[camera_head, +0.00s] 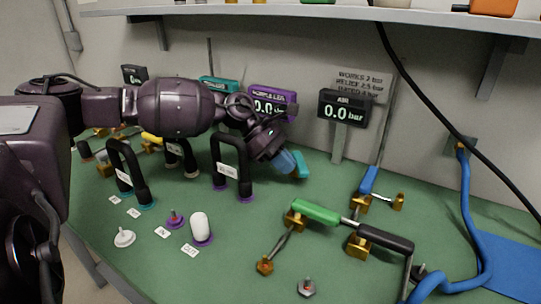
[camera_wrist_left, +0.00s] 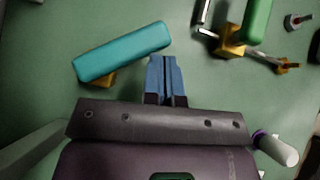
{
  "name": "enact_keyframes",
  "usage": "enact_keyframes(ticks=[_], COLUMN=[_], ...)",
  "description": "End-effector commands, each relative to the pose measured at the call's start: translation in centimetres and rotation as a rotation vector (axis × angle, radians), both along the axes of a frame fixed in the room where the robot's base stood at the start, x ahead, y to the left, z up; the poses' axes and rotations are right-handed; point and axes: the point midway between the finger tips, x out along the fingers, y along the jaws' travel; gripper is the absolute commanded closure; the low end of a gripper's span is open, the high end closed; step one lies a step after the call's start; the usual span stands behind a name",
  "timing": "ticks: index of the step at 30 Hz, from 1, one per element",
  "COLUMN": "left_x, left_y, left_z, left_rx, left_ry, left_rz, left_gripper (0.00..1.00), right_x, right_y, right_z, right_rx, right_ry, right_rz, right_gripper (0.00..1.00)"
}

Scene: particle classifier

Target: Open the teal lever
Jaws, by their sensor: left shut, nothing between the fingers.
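The teal lever (camera_head: 301,165) shows in the head view just right of my left gripper's fingertips, partly hidden by them. In the left wrist view the teal lever (camera_wrist_left: 122,52) is a long rounded handle lying at a slant, over a brass fitting (camera_wrist_left: 101,80). My left gripper (camera_head: 286,162) reaches down beside the lever with its blue fingers shut and empty. In the left wrist view the fingers (camera_wrist_left: 164,72) are close to the handle's right end; I cannot tell whether they touch it. My right gripper is not in view.
A green lever (camera_head: 316,211) on brass fittings and a blue lever (camera_head: 369,179) stand to the right. Dark hoses arch up at left. A white capsule-shaped knob (camera_head: 200,226) stands in front. The air gauge (camera_head: 345,108) stands behind. Bare green bench lies between hoses and green lever.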

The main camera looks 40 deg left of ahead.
Motion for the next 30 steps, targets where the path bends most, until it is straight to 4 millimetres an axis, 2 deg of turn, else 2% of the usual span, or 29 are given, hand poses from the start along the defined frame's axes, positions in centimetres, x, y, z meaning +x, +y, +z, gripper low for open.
enact_keyframes(ticks=[7, 11, 15, 21, 30], left_x=[0.0, -0.2, -0.8, -1.8, -2.8], left_y=[0.1, 0.6, 2.0, 4.5, 7.0], left_z=[0.1, 0.9, 2.7, 5.4, 7.3], left_rx=[0.0, 0.0, 0.0, 0.0, 0.001], left_ry=[-0.001, -0.004, -0.011, -0.012, -0.004], left_rz=[0.001, 0.002, 0.003, 0.003, 0.0], left_gripper=[1.0, 1.0, 1.0, 1.0, 1.0], right_x=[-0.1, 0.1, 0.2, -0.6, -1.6], right_y=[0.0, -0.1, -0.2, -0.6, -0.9], right_z=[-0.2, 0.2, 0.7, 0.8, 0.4], right_rx=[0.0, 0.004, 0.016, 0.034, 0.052], right_ry=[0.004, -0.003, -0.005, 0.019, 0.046], right_rz=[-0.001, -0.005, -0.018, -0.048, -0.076], right_gripper=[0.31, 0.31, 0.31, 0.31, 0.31])
